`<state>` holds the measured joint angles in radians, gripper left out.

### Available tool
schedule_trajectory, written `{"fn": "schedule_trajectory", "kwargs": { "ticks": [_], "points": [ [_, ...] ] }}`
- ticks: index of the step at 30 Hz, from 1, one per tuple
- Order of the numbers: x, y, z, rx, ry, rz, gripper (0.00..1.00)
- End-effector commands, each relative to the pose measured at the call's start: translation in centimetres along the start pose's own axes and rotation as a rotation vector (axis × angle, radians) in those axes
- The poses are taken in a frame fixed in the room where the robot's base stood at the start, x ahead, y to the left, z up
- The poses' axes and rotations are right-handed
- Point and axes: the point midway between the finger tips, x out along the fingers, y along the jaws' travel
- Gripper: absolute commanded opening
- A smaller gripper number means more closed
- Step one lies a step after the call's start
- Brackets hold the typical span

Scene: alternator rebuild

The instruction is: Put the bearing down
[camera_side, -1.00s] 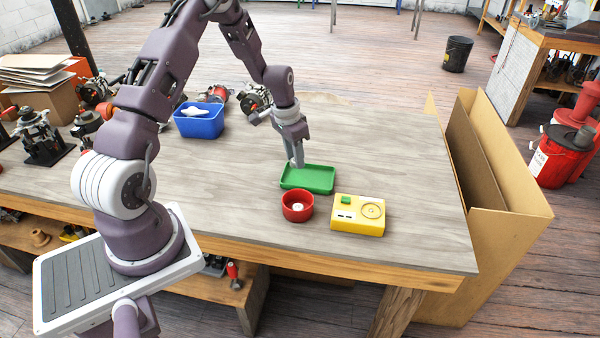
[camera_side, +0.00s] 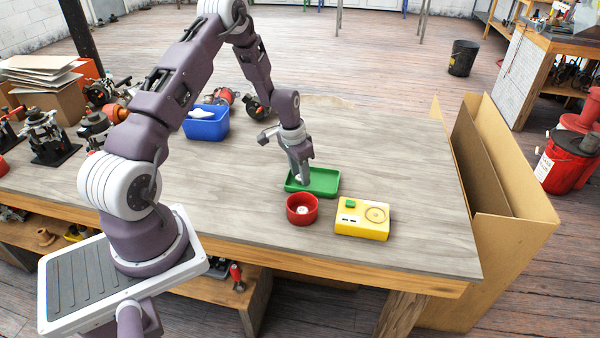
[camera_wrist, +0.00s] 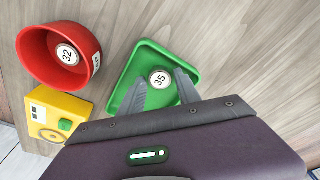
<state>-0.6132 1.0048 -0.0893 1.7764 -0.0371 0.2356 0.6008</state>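The green tray (camera_side: 327,190) lies on the bench, and my gripper (camera_side: 303,180) reaches down into its left part.
A yellow box (camera_side: 362,230) with a green button stands right of the red bowl. A blue bin (camera_side: 206,126) with white cloth-like contents is at the back left. An open cardboard box (camera_side: 515,240) stands beyond the bench's right edge. The bench right of the tray is clear.

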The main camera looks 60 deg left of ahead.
Motion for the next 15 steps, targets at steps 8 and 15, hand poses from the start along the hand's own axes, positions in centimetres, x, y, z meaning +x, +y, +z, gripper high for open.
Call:
{"fn": "schedule_trajectory", "kwargs": {
  "ticks": [8,15],
  "points": [
    [-4.8,-0.1,-0.2,-0.001,0.005,-0.004,0.40],
    [-10.5,-0.1,-0.1,0.000,0.004,-0.003,0.40]
  ]
}}
